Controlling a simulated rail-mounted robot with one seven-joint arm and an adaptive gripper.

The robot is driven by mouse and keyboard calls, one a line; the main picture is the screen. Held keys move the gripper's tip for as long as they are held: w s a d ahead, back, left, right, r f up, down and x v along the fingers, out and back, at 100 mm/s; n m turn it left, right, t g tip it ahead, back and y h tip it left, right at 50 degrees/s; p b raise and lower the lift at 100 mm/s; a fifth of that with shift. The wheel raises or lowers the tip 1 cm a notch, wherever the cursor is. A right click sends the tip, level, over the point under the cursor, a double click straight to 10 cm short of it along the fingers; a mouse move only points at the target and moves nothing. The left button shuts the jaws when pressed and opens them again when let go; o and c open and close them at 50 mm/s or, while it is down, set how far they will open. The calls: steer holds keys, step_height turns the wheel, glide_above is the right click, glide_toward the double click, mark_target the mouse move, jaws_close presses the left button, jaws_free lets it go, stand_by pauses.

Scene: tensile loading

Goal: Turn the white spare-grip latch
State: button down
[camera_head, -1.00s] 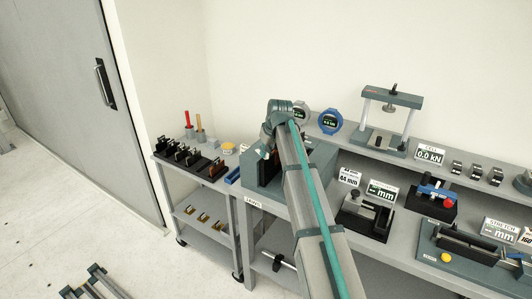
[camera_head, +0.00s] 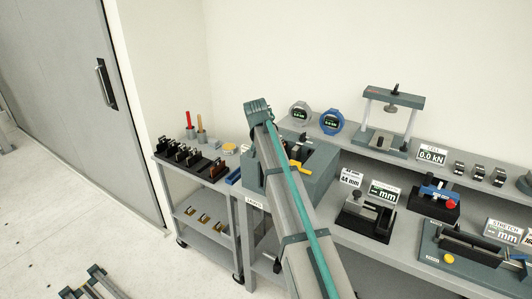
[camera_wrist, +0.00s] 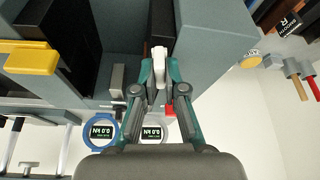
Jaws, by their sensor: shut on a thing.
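The white latch (camera_wrist: 159,54) stands on the grey-green fixture (camera_wrist: 215,28), in front of a dark slot, in the wrist view. My gripper (camera_wrist: 159,72) has both teal fingers closed around the latch's lower part, one on each side. Its upper tip shows between and beyond the fingertips. A small red part (camera_wrist: 169,108) shows just behind the right finger. In the head view the fixture (camera_head: 322,172) stands at the left end of the bench, and my arm hides the gripper and the latch.
A yellow handle (camera_wrist: 30,57) sticks out from the fixture, close to my arm in the head view. Blue (camera_head: 331,121) and grey (camera_head: 300,114) round gauges stand behind. A cart (camera_head: 190,172) with black holders is to the left. A press frame (camera_head: 391,118) stands to the right.

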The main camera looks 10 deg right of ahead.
steer(key=shift+m+g+h, duration=0.3)
steer(key=shift+m, duration=0.7)
steer(key=c, duration=1.2)
jaws_free()
steer(key=shift+c, duration=0.2)
steer(key=shift+a+r, duration=0.1)
steer(key=v, duration=1.2)
steer(key=shift+w, duration=0.1)
